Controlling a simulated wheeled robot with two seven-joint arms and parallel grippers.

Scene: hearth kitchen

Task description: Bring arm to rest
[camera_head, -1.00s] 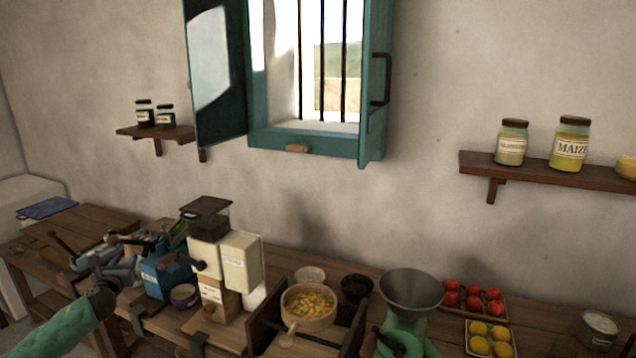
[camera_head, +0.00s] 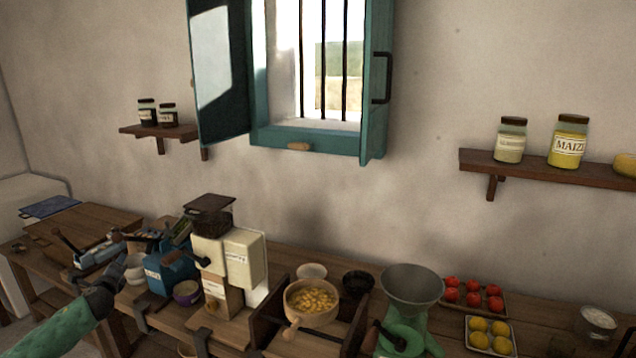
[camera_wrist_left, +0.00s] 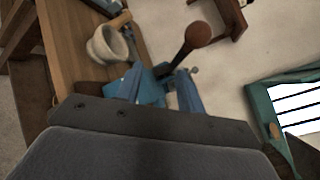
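My left arm, with a green sleeve, comes in from the lower left in the head view. Its gripper (camera_head: 134,262) is over the left part of the workbench, beside a blue grinder (camera_head: 170,272). In the left wrist view its two fingers (camera_wrist_left: 160,90) stand apart, with blue metalwork (camera_wrist_left: 150,92) visible beyond and between them. I see nothing held, and cannot tell whether the fingers touch anything. A crank with a round wooden knob (camera_wrist_left: 198,35) rises just beyond the fingers. My right gripper is in neither view.
A pale mortar (camera_wrist_left: 106,46) stands near the gripper. A cream grinder (camera_head: 240,255), a bowl of yellow pieces (camera_head: 312,303) and a green mill with a grey hopper (camera_head: 412,288) crowd the bench to the right. A wooden board (camera_head: 85,232) lies at left.

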